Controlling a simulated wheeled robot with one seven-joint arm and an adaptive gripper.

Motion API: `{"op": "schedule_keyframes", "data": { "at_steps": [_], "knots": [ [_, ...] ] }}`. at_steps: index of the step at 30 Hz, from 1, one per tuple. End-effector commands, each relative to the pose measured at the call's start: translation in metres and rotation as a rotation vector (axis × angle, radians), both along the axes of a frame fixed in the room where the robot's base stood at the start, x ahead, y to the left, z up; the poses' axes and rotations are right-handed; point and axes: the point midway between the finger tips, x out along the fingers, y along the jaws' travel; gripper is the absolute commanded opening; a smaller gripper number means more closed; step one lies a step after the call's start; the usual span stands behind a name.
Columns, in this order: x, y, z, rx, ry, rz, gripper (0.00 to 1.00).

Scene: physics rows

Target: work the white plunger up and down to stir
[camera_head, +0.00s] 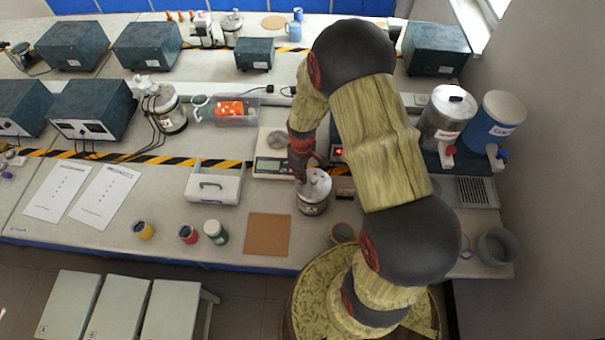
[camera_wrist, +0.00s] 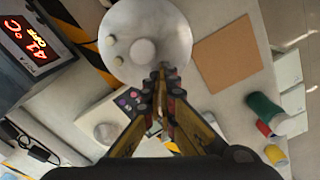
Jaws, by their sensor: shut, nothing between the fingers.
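A calorimeter-like vessel with a pale round lid (camera_head: 314,182) stands at the bench's front, below my arm. In the wrist view its lid (camera_wrist: 170,22) fills the top middle. A large round white knob (camera_wrist: 144,52) stands on the lid and looks like the plunger's top; two smaller pale knobs sit left of it. My gripper (camera_wrist: 163,70) is shut and empty, its tips beside the white knob at the lid's edge. I cannot tell whether they touch it. In the head view my gripper (camera_head: 301,174) is at the vessel's upper left. The plunger's shaft is hidden.
A cork mat (camera_head: 268,234) lies left of the vessel, with a green-and-white jar (camera_head: 215,232) beyond. A scale (camera_head: 273,165) stands behind. A lit temperature display (camera_wrist: 28,42) is close by. Two urns with taps (camera_head: 447,118) stand at the right.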

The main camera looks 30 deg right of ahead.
Motion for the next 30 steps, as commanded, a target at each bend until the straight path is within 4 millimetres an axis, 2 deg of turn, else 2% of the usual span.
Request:
{"op": "schedule_keyframes", "data": {
  "at_steps": [15, 30],
  "knots": [
    [0.000, 0.000, 0.038, 0.000, 0.000, 0.000, 0.00],
    [0.000, 0.000, 0.038, 0.000, 0.000, 0.000, 0.00]
  ]
}}
